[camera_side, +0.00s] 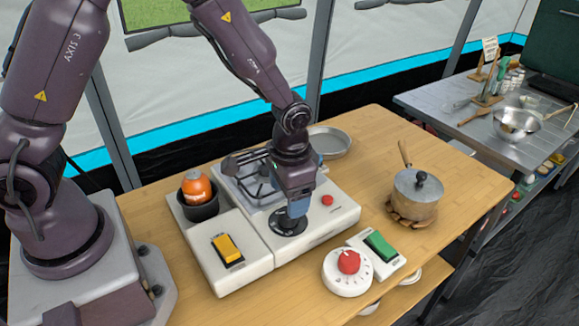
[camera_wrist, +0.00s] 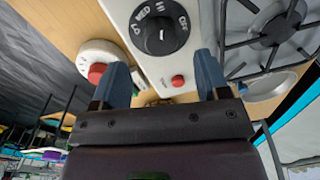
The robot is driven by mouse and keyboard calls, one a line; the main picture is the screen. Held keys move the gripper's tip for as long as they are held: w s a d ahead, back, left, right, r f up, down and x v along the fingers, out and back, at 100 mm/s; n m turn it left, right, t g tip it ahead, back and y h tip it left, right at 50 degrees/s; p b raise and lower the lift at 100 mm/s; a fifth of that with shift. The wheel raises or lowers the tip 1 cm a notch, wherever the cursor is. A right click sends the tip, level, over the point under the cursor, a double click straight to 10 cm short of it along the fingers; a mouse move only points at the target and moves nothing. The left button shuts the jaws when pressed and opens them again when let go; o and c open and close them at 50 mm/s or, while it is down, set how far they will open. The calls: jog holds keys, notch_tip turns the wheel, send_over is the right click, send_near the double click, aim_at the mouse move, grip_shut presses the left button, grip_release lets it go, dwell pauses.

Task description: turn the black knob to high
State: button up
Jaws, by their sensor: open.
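The black knob (camera_side: 288,224) is on the front of the white stove (camera_side: 335,222), just below my gripper (camera_side: 298,208). In the wrist view the knob (camera_wrist: 161,33) is round, with white lettering around it that includes MED, HI and OFF. A short white mark shows on its face, but I cannot tell for sure which label it points to. My gripper (camera_wrist: 160,84) is open, with its two blue fingers apart and nothing between them. The knob lies beyond the fingertips in the wrist view. In the side view the fingers partly cover it, and contact is unclear.
A red button (camera_side: 327,200) is right of the knob. A white dial with a red knob (camera_side: 348,262) and a green switch (camera_side: 379,246) are front right. A yellow switch (camera_side: 227,247) and orange canister (camera_side: 197,188) are left. A lidded pot (camera_side: 417,195) stands right.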

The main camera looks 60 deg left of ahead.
notch_tip(320, 180, up, 8)
jog(key=shift+d+f, duration=0.15)
jog(key=shift+d, duration=0.05)
jog(key=s+a+r+n+t, duration=0.1)
jog(key=s+a+r+t, duration=0.1)
jog(key=s+r, duration=0.6)
jog(key=s+a+r+t, duration=0.3)
jog(key=s+r, duration=0.4)
jog(key=shift+s+a+r+n+h, duration=0.25)
jog(key=shift+s+r+n+h, duration=0.05)
jog(key=shift+s+r+n, duration=0.1)
dwell(1.4)
